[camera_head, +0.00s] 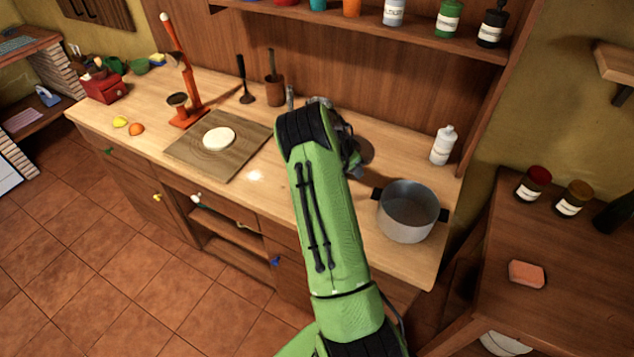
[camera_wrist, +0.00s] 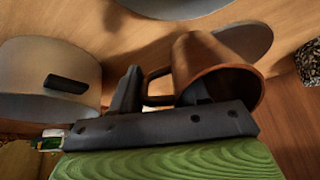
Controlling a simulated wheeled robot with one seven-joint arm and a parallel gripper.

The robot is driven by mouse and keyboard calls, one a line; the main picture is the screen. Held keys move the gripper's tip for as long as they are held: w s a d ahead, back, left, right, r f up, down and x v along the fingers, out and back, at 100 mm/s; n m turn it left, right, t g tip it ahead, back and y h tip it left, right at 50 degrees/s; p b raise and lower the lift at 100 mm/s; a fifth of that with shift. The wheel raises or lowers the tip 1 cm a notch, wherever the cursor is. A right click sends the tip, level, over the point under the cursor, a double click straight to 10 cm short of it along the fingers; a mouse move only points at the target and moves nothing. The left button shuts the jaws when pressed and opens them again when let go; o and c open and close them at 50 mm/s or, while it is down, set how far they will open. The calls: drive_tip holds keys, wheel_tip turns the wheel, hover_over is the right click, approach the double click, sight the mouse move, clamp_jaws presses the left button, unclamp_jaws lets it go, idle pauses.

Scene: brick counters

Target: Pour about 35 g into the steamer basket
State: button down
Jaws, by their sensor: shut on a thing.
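My gripper (camera_wrist: 160,100) is shut on a brown cup (camera_wrist: 198,58) by its handle side in the wrist view. The cup is tilted, with its open rim toward the lower right; its contents cannot be made out. In the head view my green arm hides the cup and most of the gripper. A grey metal pot (camera_head: 408,212) with black handles stands at the counter's right end, and it also shows at the left of the wrist view (camera_wrist: 38,82). Its inside looks empty in the head view. I cannot identify a steamer basket for certain.
A wooden board (camera_head: 186,150) with a pale round disc (camera_head: 219,138) lies left of my arm. A white bottle (camera_head: 442,146) stands behind the pot. An orange-red stand (camera_head: 186,90) is at the back left. A shelf of jars (camera_head: 420,25) hangs above.

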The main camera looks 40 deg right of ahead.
drive_tip(key=a+h, duration=0.1)
drive_tip(key=h+b, duration=0.1)
drive_tip(key=h, duration=0.1)
drive_tip(key=shift+a+r, duration=0.25)
drive_tip(key=shift+a, duration=0.15)
drive_tip(key=shift+a+f+h, duration=0.1)
drive_tip(key=shift+a+h, duration=0.05)
drive_tip(key=shift+h, duration=0.35)
drive_tip(key=r+h, duration=0.2)
drive_tip(key=h, duration=0.1)
drive_tip(key=a+r+h+b, duration=0.1)
drive_tip(key=r+h, duration=0.1)
drive_tip(key=shift+h, duration=0.4)
drive_tip(key=shift+w+a+r+g+h+b, duration=0.1)
drive_tip(key=shift+a+r+g+h+b, duration=0.25)
drive_tip(key=shift+b, duration=1)
drive_tip(key=shift+a+r+h+b, duration=0.2)
drive_tip(key=shift+r+h+b, duration=0.4)
drive_tip(key=shift+r, duration=0.25)
drive_tip(key=shift+a+r+h+b, duration=0.15)
drive_tip(key=shift+r+h+b, duration=0.2)
drive_tip(key=shift+r+b, duration=0.4)
idle(0.8)
